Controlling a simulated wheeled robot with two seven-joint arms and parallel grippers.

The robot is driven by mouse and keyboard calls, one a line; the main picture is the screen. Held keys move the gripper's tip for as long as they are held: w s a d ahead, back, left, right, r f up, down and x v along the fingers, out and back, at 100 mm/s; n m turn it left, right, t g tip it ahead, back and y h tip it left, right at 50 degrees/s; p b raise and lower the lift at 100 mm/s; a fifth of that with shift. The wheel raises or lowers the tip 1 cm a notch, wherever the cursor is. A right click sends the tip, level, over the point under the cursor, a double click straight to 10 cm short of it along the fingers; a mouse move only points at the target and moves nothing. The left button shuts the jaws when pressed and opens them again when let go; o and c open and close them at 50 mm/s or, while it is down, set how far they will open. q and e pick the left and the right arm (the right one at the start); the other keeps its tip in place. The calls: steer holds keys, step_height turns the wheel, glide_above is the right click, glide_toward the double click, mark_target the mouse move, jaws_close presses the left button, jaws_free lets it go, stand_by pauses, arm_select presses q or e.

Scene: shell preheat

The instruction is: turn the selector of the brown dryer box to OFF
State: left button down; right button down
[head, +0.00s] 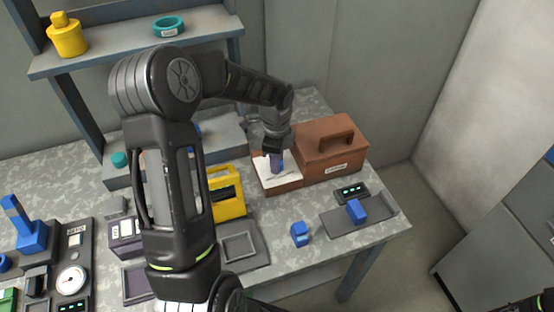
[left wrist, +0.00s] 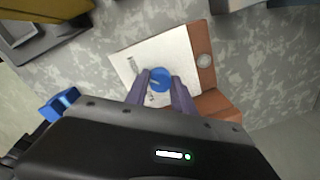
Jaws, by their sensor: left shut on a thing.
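The brown dryer box (head: 335,150) stands at the back right of the table, with a handle on its lid and a white front panel (head: 268,184). The box's brown edge (left wrist: 203,42) and white panel (left wrist: 172,50) also show in the left wrist view. My left gripper (head: 275,160) reaches down onto this panel. Its fingers are shut on the round blue selector (left wrist: 159,79), one on each side. The fingers and my wrist hide part of the panel's markings, and the selector's setting is not readable. My right gripper is out of view.
A yellow device (head: 226,192) stands left of the box. A blue block (head: 300,234) and a grey tray (head: 385,207) with a blue piece lie in front. A shelf (head: 130,50) stands behind. The table's right edge is close to the box.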

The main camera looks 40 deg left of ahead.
arm_select(q)
steer(key=shift+n, duration=0.4)
steer(key=n+b, duration=0.2)
steer(key=n, duration=0.1)
steer(key=shift+f+b, duration=0.1)
steer(key=shift+b, duration=0.25)
steer(key=n+b, duration=0.2)
steer(key=n, duration=0.2)
steer(key=shift+d+n, duration=0.1)
steer(key=shift+n, duration=0.3)
steer(key=n+b, duration=0.1)
steer(key=n, duration=0.3)
steer(key=shift+g, duration=0.3)
steer(key=n, duration=0.5)
steer(key=shift+w+b, duration=0.1)
steer(key=shift+b, duration=0.25)
steer(key=shift+n, duration=0.4)
steer(key=c, duration=1.1)
jaws_free()
steer(key=shift+r, duration=0.25)
